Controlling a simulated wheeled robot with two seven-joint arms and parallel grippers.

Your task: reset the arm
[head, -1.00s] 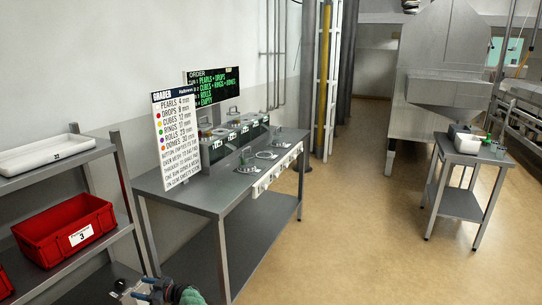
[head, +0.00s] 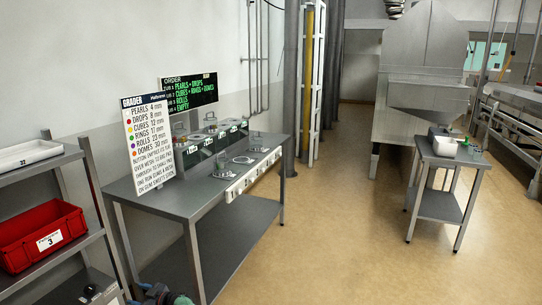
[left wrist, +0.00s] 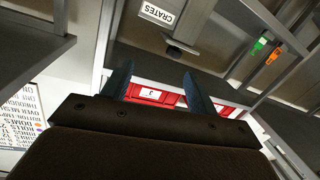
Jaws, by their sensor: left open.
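My left gripper (head: 157,292) shows only in part at the bottom edge of the head view, low in front of the grey table. In the left wrist view my left gripper (left wrist: 157,88) has its two dark blue fingers spread apart with nothing held between them. Beyond the fingers is a red bin (left wrist: 152,95) with a white label reading 3, apart from them. My right gripper is in neither view.
A shelf rack at left holds a white tray (head: 28,155) and a red bin (head: 42,232). The grey table (head: 180,200) carries the grader and its sign (head: 148,141). A small cart (head: 440,205) stands at right. Open floor (head: 325,230) lies between.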

